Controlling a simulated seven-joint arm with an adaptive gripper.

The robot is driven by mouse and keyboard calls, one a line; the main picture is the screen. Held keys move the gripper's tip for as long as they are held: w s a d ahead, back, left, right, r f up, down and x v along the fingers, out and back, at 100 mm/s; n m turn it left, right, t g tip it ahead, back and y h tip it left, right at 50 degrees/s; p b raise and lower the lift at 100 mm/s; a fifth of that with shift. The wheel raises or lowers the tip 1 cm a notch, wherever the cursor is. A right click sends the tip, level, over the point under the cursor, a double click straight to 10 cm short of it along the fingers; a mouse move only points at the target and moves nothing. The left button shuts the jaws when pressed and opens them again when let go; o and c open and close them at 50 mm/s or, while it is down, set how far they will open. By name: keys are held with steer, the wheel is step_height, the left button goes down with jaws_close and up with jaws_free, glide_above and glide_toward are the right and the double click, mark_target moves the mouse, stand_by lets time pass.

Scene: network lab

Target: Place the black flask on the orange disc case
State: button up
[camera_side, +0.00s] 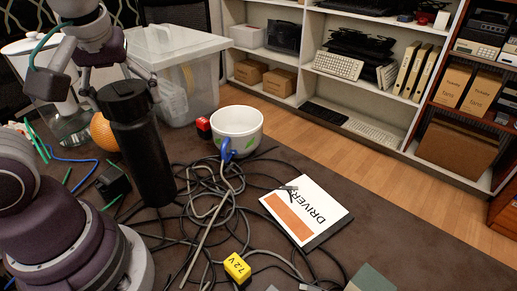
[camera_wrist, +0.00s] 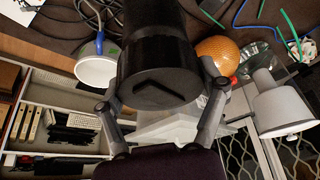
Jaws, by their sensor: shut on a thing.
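The black flask (camera_side: 146,150) is upright at the left of the table in the side view. My gripper (camera_side: 122,88) is shut on its upper part, with one finger on each side. In the wrist view the flask (camera_wrist: 160,70) fills the top middle between the fingers of my gripper (camera_wrist: 162,92). I cannot tell whether its base touches the table. The disc case (camera_side: 318,215), white with an orange block and the word DRIVER, lies flat to the right of the flask, apart from it. A cable end rests over its upper left edge.
Tangled cables (camera_side: 205,205) lie between flask and case. A white bowl (camera_side: 237,124) with a blue clip, a yellow 72V block (camera_side: 237,267), an orange ball (camera_side: 103,131) and a clear bin (camera_side: 185,75) stand around. The table right of the case is clear.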

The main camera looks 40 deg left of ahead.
steer(key=w+d+r+m+t+h, duration=0.1)
steer(key=w+d+m+h, duration=0.15)
steer(key=d+m, duration=0.5)
steer(key=w+d+r+m+t+h, duration=0.1)
steer(key=w+d+m+h, duration=0.15)
steer(key=d+m, duration=0.5)
steer(key=w+d+f, duration=0.2)
steer(key=w, duration=0.5)
steer(key=w+d+f+m, duration=0.1)
steer(key=w+d+f, duration=0.2)
steer(key=w, duration=0.3)
steer(key=shift+w+f+m+h, duration=0.25)
steer(key=shift+w+m+h, duration=0.05)
steer(key=shift+w+h, duration=0.1)
steer(key=shift+s+f, duration=0.1)
steer(key=o, duration=1.2)
